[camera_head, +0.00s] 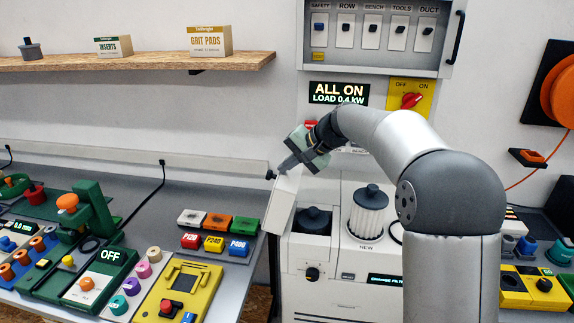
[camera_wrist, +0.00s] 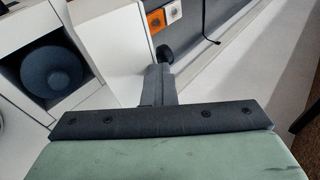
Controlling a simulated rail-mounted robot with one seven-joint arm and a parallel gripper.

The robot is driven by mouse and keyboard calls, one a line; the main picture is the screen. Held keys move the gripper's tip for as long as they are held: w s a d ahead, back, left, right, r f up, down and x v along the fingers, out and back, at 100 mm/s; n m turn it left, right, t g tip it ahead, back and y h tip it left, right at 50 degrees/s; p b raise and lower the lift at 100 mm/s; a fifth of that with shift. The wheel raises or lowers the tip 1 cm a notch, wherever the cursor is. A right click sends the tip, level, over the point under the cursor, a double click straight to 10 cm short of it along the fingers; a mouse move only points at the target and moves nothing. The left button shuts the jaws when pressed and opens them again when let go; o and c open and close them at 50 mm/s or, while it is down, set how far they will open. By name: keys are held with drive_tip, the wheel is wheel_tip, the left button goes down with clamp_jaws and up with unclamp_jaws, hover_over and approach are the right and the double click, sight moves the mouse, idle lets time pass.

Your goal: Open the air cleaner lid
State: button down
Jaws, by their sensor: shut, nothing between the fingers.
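The air cleaner (camera_head: 330,255) is a white cabinet in the middle of the head view. Its white lid (camera_head: 284,204) stands steeply raised on the left side, tilted slightly, with a dark knob (camera_head: 270,175) on its outer face. The opening shows a dark round filter cap (camera_head: 313,217) inside. My gripper (camera_head: 284,167) is shut and empty at the lid's upper edge; I cannot tell if it touches. In the wrist view the closed fingers (camera_wrist: 158,84) are close beside the lid (camera_wrist: 112,48) and its knob (camera_wrist: 165,53). The open well with the dark cap (camera_wrist: 52,66) is left of them.
A white pleated filter (camera_head: 367,218) with a dark cap stands on the cabinet marked NEW, right of the opening. A grey bench (camera_head: 150,180) with coloured boxes, a yellow tray and a green press lies left. A wooden shelf (camera_head: 130,62) and a switch panel (camera_head: 375,30) are above.

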drive_tip(key=w+a+f, duration=0.1)
drive_tip(key=a+f, duration=0.1)
drive_tip(key=a, duration=0.6)
drive_tip(key=s+d+r, duration=0.2)
drive_tip(key=r, duration=0.4)
drive_tip(key=s+d+r, duration=0.2)
drive_tip(key=d+r, duration=0.1)
drive_tip(key=r, duration=0.3)
drive_tip(key=s+d+f+n+h, duration=0.1)
drive_tip(key=s+d+f+h, duration=0.1)
drive_tip(key=s+d+f, duration=0.5)
drive_tip(key=s+d+f+n+g+h, duration=0.1)
drive_tip(key=s+d+f+h, duration=0.2)
drive_tip(key=s+d+f, duration=0.5)
drive_tip(key=s+d+f+n+g+h, duration=0.1)
drive_tip(key=s+d+f+h, duration=0.2)
drive_tip(key=s+d+f, duration=0.5)
drive_tip(key=s, duration=1.3)
drive_tip(key=shift+f, duration=0.15)
